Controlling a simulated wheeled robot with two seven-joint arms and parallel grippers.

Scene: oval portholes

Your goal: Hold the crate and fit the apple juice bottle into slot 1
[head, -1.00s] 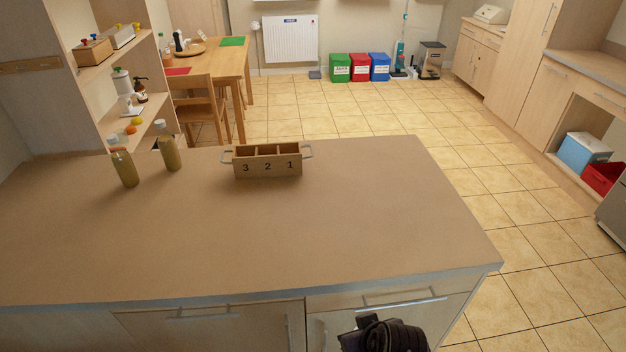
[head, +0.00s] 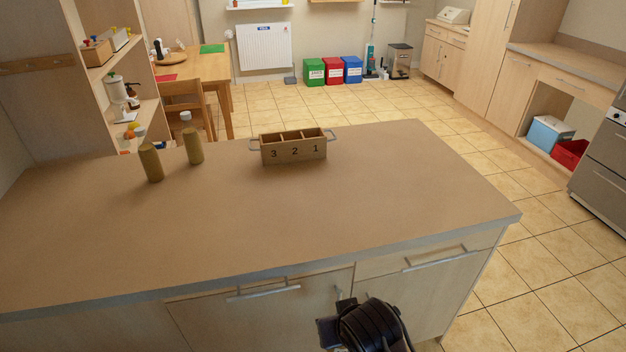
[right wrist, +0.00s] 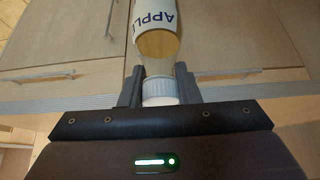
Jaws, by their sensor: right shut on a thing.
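The wooden crate (head: 293,152) stands upright on the counter in the head view, with a handle at each end. Its front reads 3, 2, 1 from left to right, so slot 1 is the right-hand one. Nothing sticks up out of its slots. In the right wrist view my right gripper (right wrist: 158,90) is shut on the white cap of the apple juice bottle (right wrist: 157,45). The label is partly readable; the bottle's far end is cut off. In the head view my dark right wrist (head: 372,326) shows low, in front of the counter, well away from the crate. My left gripper is not in view.
Two yellowish bottles (head: 151,163) (head: 194,148) stand on the counter (head: 250,220) left of the crate. The counter in front of the crate is clear. Its front edge runs between my right wrist and the crate. Shelves (head: 120,85) stand at the left.

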